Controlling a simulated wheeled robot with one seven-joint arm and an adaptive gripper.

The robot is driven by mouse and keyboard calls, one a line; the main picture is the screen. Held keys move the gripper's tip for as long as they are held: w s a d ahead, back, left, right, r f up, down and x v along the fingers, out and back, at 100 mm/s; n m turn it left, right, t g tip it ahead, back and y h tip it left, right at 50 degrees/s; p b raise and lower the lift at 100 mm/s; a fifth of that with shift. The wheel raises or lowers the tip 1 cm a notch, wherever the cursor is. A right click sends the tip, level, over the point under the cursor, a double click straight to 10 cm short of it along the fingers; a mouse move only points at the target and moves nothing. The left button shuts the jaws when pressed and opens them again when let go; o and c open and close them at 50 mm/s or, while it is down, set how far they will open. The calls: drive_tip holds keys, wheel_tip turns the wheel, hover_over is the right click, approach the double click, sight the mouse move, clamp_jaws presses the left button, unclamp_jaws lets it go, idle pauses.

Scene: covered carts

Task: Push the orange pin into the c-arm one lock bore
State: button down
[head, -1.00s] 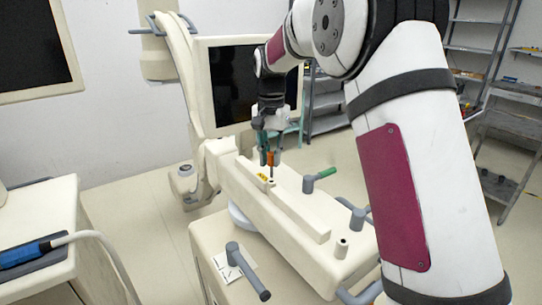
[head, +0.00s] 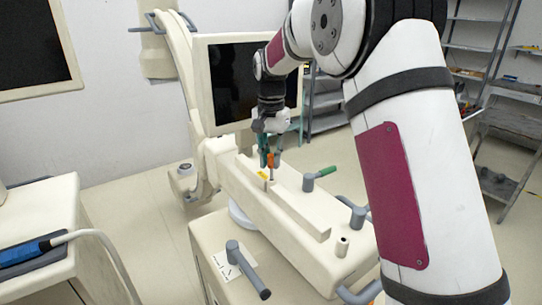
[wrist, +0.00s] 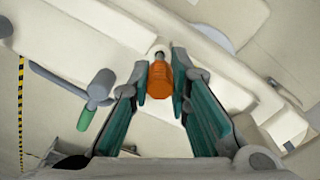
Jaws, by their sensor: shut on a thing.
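The orange pin (head: 271,160) hangs upright between the fingers of my gripper (head: 267,153), which is shut on its orange handle. In the wrist view the handle (wrist: 159,82) sits between the green-sided fingers of my gripper (wrist: 160,76), with the grey shaft pointing away. In the head view the shaft's lower end meets a small pale lock bore collar (head: 270,185) on the cream C-arm beam, beside a yellow label (head: 263,175). The bore's mouth is hidden by the pin, and I cannot tell how deep the tip is.
A grey lever with a green handle (head: 320,176) stands just right of the pin. Another collar with a dark hole (head: 342,247) is nearer on the beam. A grey lever (head: 246,268) is at the front, and a monitor (head: 240,80) stands behind.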

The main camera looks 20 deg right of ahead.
sight(271, 167)
drive_tip(key=shift+f, duration=2)
drive_tip(key=c, duration=1.4)
unclamp_jaws()
wheel_tip(271, 167, up, 11)
drive_tip(key=shift+r, duration=0.5)
